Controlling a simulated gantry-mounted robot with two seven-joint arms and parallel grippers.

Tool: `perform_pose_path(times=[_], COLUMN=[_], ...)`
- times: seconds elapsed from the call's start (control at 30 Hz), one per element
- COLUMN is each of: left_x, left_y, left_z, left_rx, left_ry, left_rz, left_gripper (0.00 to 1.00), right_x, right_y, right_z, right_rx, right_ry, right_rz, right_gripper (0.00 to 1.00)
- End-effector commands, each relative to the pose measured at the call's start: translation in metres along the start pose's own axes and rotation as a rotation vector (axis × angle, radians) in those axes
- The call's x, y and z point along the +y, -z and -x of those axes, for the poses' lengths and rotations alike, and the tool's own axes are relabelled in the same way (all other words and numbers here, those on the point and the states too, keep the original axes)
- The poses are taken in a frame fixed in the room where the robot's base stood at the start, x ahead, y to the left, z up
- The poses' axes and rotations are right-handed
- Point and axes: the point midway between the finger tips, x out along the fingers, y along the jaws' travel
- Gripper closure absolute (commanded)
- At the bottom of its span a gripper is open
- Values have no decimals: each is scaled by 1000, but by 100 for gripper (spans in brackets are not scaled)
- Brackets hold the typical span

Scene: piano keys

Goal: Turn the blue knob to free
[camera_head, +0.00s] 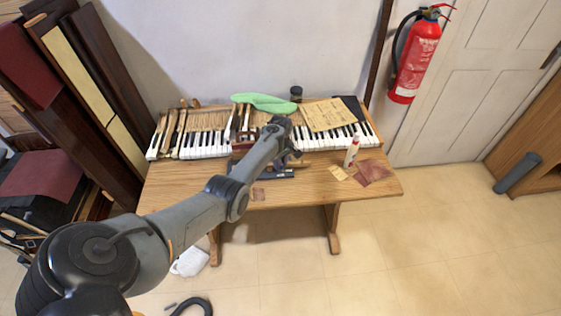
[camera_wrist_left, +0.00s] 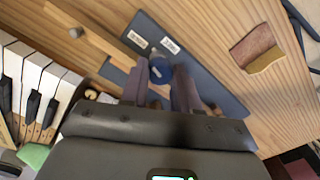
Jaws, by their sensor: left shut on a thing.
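The blue knob (camera_wrist_left: 160,70) sits on a flat dark blue plate (camera_wrist_left: 212,88) on the wooden table. In the left wrist view, my left gripper (camera_wrist_left: 159,80) has one finger on each side of the knob and is shut on it. Two small white labels (camera_wrist_left: 137,38) are on the plate beside the knob; their text is too small to read. In the head view, my left gripper (camera_head: 289,159) is over the plate (camera_head: 277,174), and my arm hides the knob. My right gripper is in neither view.
A row of piano keys (camera_head: 207,146) lies along the back of the table (camera_head: 180,183). A white bottle (camera_head: 352,150) and reddish sheets (camera_head: 373,172) are on the right. The table front is mostly clear.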

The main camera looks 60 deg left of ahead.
Motion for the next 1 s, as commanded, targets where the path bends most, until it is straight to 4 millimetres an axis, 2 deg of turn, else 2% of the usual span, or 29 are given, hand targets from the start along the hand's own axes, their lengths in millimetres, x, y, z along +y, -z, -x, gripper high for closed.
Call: perform_pose_path(times=[0.4, 1.0], left_x=[0, 0], left_y=[0, 0], left_z=[2, 1], left_rx=[-1, -1], left_ry=[1, 1], left_rz=[-372, -941], left_gripper=[100, 100], right_x=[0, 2], right_y=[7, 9], right_z=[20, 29], right_rx=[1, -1], right_ry=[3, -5], right_rz=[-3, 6], right_gripper=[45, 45])
